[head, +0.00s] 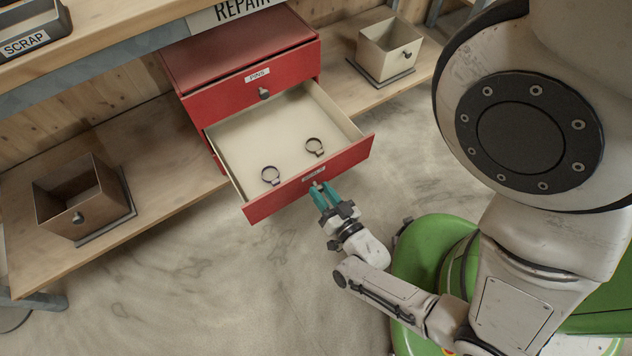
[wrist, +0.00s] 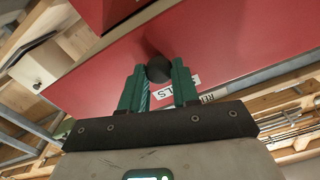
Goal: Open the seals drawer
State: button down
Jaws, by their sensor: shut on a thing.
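The seals drawer (head: 309,179) is the lower drawer of the red cabinet (head: 240,60), and it stands pulled well out. In the wrist view the fingers (wrist: 159,85) are shut on the dark round knob (wrist: 158,69) of the red front (wrist: 220,45). The label below the knob is partly hidden by a finger.
The upper drawer, labelled PINS (head: 257,75), is shut. A brown bin (head: 80,197) stands on the shelf at left and a cream bin (head: 389,48) at right. The concrete floor (head: 230,290) before the cabinet is clear.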

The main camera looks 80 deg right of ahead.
jog(key=shift+s+a, duration=0.15)
jog(key=shift+a, duration=0.05)
jog(key=c, duration=0.8)
grip_release()
jog(key=v, duration=1)
jog(key=shift+s+a, duration=0.2)
jog(key=shift+a, duration=0.1)
